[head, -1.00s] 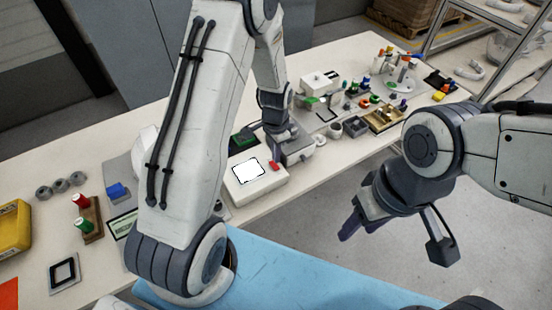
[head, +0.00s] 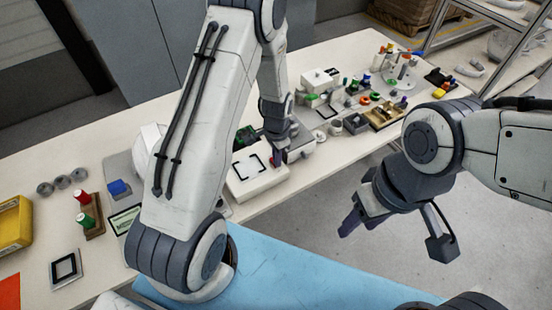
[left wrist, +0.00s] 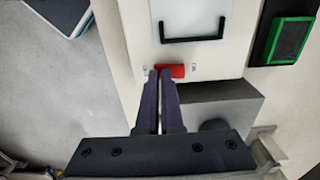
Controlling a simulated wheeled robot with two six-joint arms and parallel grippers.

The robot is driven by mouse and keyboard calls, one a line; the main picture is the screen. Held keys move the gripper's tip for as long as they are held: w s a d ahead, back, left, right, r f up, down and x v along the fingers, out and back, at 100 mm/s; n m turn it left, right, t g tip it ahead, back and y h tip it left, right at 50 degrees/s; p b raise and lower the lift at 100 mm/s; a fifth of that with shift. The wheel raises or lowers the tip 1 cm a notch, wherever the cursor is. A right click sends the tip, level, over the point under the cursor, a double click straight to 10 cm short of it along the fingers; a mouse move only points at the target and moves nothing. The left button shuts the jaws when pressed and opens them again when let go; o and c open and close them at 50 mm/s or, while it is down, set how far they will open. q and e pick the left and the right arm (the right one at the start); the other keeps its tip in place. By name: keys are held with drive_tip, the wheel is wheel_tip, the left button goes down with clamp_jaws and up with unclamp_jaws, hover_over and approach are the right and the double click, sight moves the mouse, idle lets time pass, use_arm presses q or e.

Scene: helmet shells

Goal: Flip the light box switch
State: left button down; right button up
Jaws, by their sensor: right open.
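The light box (head: 250,188) is a white box on the long table, with black corner marks around its panel; the panel looks unlit. Its small red rocker switch (left wrist: 174,71) shows clearly in the left wrist view, where part of the light box (left wrist: 228,45) also appears. My left gripper (left wrist: 160,72) has its two dark fingers together with a thin gap, nothing between them. Their tips are at the near edge of the switch; I cannot tell whether they touch. In the head view my left gripper (head: 276,158) largely hides the switch. My right gripper (head: 362,225) is open and empty over the floor.
A grey block (left wrist: 220,100) stands close beside the light box. A dark green-framed device (left wrist: 286,40) lies nearby. Small parts and trays fill the table's far right; a yellow bin (head: 14,225) and red and green spools are at left. Space before the table is clear.

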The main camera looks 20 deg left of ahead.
use_arm(q)
drive_tip(key=shift+s+f, duration=0.2)
drive_tip(key=shift+f, duration=0.3)
drive_tip(key=shift+w+a+r, duration=0.2)
drive_tip(key=shift+w+a, duration=0.3)
drive_tip(key=shift+w, duration=0.05)
drive_tip(key=shift+a, duration=0.25)
wheel_tip(320, 180, up, 5)
drive_tip(key=p, duration=0.4)
drive_tip(key=shift+w+d+f, duration=0.1)
drive_tip(key=shift+w+d, duration=0.05)
wheel_tip(320, 180, up, 10)
drive_tip(key=b, duration=0.2)
drive_tip(key=shift+f, duration=0.1)
